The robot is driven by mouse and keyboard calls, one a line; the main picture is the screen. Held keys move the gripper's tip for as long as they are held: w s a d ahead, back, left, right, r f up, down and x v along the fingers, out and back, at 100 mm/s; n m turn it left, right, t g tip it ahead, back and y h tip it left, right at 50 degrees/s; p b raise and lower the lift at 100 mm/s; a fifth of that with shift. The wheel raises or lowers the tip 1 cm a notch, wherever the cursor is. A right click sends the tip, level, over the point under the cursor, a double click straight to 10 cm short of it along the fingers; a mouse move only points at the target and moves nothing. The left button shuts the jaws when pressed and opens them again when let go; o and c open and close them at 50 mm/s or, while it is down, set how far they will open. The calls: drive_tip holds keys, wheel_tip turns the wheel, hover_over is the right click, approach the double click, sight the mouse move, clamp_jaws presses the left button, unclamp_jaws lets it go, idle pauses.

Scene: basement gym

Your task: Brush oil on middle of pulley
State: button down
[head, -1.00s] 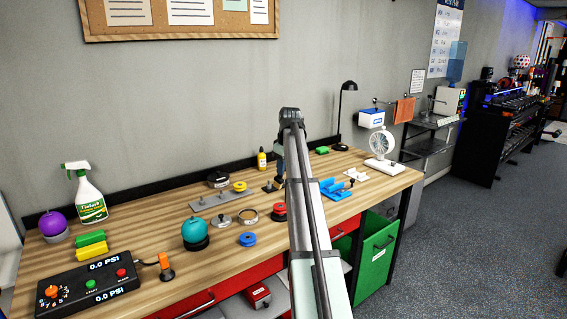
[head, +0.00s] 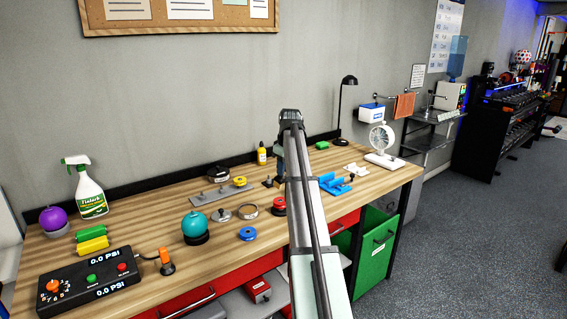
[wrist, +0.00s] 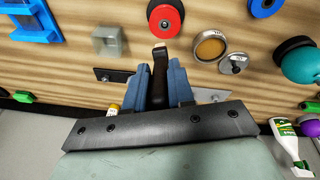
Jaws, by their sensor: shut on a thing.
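My gripper (wrist: 157,68) has blue fingers shut on a dark-handled brush (wrist: 159,77) with a pale tip, seen in the wrist view. The tip points toward the red pulley (wrist: 165,18), just short of its rim in the picture; I cannot tell its height above the table. The red pulley lies flat and also shows in the head view (head: 279,204), beside my arm. A blue pulley (head: 247,234) lies nearer the front edge. A yellow pulley (head: 240,181) sits on a grey plate (head: 215,196). In the head view my arm hides the brush.
Near the pulleys are a metal ring (head: 249,211), a small metal disc (head: 221,215) and a teal ball (head: 195,223). A blue bracket (head: 335,185) lies right of my arm. A yellow bottle (head: 262,156) stands behind. The table's front middle is mostly clear.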

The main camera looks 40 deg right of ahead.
sight(283, 181)
drive_tip(key=shift+s+f, duration=1.95)
drive_tip(key=shift+f, duration=0.45)
drive_tip(key=w, duration=0.4)
drive_tip(key=shift+w, duration=0.1)
drive_tip(key=shift+r, duration=4.1)
drive_tip(key=shift+s, duration=0.25)
drive_tip(key=shift+s+a+f, duration=0.1)
drive_tip(key=shift+s+f, duration=0.3)
drive_tip(key=shift+f, duration=0.15)
